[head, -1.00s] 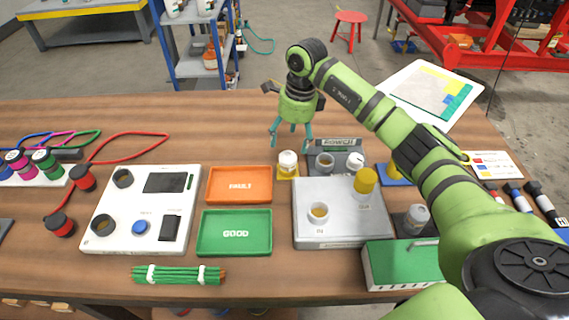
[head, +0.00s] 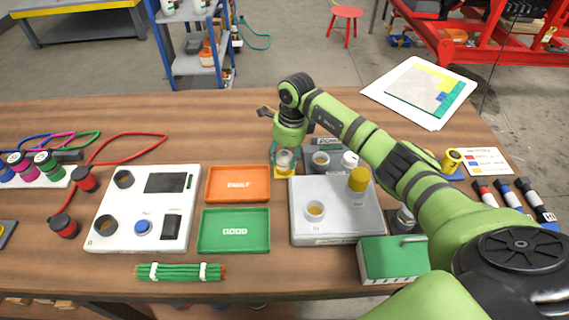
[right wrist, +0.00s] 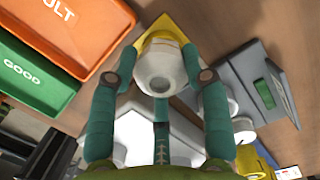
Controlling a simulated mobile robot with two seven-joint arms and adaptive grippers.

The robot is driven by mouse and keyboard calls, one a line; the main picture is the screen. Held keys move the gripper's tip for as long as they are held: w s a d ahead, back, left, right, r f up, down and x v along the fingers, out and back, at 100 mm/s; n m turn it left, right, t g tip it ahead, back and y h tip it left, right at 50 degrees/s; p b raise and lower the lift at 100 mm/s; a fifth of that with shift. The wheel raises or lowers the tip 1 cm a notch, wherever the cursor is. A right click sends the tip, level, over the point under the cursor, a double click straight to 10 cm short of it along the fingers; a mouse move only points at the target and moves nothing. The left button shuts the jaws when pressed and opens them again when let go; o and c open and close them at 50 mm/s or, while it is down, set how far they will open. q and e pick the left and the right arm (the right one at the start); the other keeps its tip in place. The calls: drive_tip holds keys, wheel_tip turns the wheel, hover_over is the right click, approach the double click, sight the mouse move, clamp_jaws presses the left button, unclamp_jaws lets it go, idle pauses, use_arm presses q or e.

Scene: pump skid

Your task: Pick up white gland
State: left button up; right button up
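The white gland (right wrist: 160,68) sits upright on a small yellow base (right wrist: 172,28); the base also shows in the head view (head: 285,173). My right gripper (head: 284,156) is low over the gland, pointing down, and partly hides it in the head view. In the right wrist view its teal fingers (right wrist: 162,75) are spread around the gland, one on each side and one at the near side. I see no clear grip on it. My left gripper is out of view.
An orange tray (head: 238,184) and a green tray (head: 233,230) lie left of the gland. A grey stand (head: 325,143) with white fittings is close on its right. A grey block (head: 338,224) with a yellow cap and a white ring is in front.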

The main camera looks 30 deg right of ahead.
sight(283, 152)
idle(0.4)
drive_tip(key=shift+w+r+b, duration=0.2)
drive_tip(key=shift+r+b, duration=0.15)
drive_tip(key=shift+r, duration=0.3)
wheel_tip(283, 152, up, 3)
drive_tip(key=shift+f+b, duration=0.1)
drive_tip(key=shift+b, duration=0.45)
drive_tip(key=s+d+r+b, duration=0.2)
drive_tip(key=s+d+r, duration=0.4)
drive_tip(key=s, duration=0.4)
drive_tip(key=shift+s+r+b, duration=0.2)
drive_tip(key=shift+r+b, duration=0.15)
drive_tip(key=shift+r, duration=0.1)
